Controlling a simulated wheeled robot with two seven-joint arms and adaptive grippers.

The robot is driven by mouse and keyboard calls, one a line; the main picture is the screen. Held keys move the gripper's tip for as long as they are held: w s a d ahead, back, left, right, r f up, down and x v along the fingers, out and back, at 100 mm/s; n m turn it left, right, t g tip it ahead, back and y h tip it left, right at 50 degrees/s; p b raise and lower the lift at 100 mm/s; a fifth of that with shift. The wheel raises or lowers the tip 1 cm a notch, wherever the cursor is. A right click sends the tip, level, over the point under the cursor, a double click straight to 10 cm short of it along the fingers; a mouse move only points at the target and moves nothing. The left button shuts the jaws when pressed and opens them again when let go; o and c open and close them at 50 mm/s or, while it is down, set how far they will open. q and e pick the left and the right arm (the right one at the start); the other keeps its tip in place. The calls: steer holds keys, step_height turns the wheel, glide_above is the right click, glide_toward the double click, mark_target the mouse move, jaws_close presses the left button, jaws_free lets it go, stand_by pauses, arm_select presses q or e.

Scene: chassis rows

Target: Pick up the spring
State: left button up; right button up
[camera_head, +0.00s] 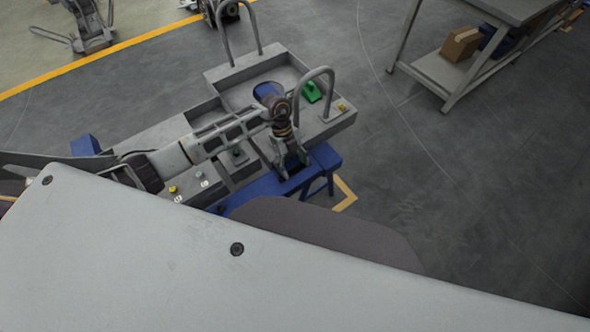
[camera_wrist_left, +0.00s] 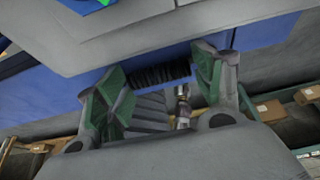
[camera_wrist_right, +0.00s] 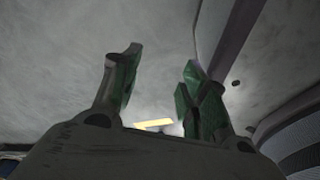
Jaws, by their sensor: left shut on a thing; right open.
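My left gripper (camera_head: 291,162) points down at the near edge of the grey chassis (camera_head: 345,117), over the blue stand. In the left wrist view, the left gripper (camera_wrist_left: 165,78) is shut on a dark ribbed spring (camera_wrist_left: 160,73), which lies across between its green-padded fingers.
The chassis has two hoop handles (camera_head: 313,72), a green part (camera_head: 312,91) and several small buttons. It rests on a blue stand (camera_head: 325,157). A grey shelf table (camera_head: 440,75) with a cardboard box (camera_head: 461,44) stands at the upper right. The floor at right is clear.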

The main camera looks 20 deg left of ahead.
arm_select(q)
steer(key=shift+r, duration=0.45)
step_height(320, 180, up, 9)
steer(key=shift+p, duration=0.4)
arm_select(e)
steer(key=shift+s+d+f, duration=0.1)
steer(key=shift+s+d, duration=0.2)
steer(key=shift+s, duration=0.25)
steer(key=shift+s+d, duration=0.25)
steer(key=shift+s, duration=0.3)
arm_select(q)
steer(key=shift+s, duration=0.1)
arm_select(e)
steer(key=shift+s, duration=0.15)
